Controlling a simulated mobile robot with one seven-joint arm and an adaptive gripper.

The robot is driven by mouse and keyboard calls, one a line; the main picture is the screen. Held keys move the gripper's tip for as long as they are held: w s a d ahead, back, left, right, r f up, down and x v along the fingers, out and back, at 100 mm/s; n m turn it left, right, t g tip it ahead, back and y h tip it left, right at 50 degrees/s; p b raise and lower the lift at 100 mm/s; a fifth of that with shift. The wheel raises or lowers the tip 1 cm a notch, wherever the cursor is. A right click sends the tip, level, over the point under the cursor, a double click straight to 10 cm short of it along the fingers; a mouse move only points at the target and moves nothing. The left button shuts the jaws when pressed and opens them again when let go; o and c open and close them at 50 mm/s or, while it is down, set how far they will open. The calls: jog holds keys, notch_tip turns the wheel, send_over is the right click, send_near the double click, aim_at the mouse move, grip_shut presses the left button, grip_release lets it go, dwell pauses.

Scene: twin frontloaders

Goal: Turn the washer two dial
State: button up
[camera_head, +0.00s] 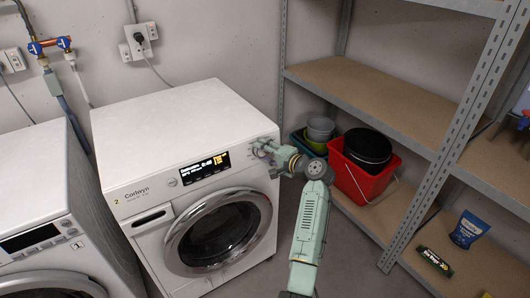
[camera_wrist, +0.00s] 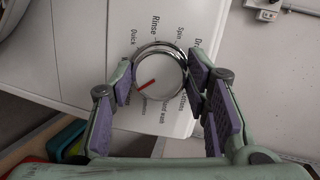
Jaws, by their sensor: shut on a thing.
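Washer two (camera_head: 163,137) is the white front loader marked "2" in the head view, with a lit display (camera_head: 203,168) and a closed round door (camera_head: 218,232). In the wrist view the dial (camera_wrist: 159,75) is a round silver knob with a red pointer line aimed to the lower left. Printed labels such as "Rinse", "Spin" and "Quick" surround it. My gripper (camera_wrist: 160,84) has its purple-padded fingers on either side of the dial, shut on it.
Washer one (camera_head: 40,190) stands at the left, beside washer two. A metal shelf rack (camera_head: 375,100) stands at the right, with a red bucket (camera_head: 352,178) on its lower level close to my arm.

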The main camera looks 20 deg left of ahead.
jog(key=shift+m, duration=0.6)
jog(key=o, duration=1.2)
jog(key=shift+c, duration=0.2)
jog(key=shift+d, duration=0.1)
jog(key=v, duration=1.1)
jog(key=shift+s+d, duration=0.2)
jog(key=shift+d, duration=0.2)
